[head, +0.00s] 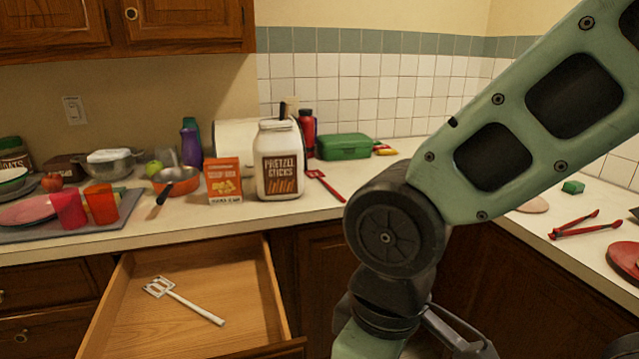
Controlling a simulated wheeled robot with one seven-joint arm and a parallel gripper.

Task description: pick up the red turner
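The red turner (325,185) lies on the counter just right of the white pretzel sticks jar, its slim handle slanting toward the counter's front edge. It is uncovered in the head view, with my arm a little to its right. My arm comes in from the upper right and bends down in front of the counter. What seems to be part of my gripper (462,335) shows at the bottom edge, low and well apart from the turner. Its fingertips are cut off or hidden, so I cannot see whether it is open.
An open drawer (190,305) below the counter holds a white turner (185,299). The pretzel jar (279,160), an orange-red box (223,181) and a pan (176,181) stand left of the red turner. A green case (343,147) is behind it. Red tongs (575,225) lie on the right counter.

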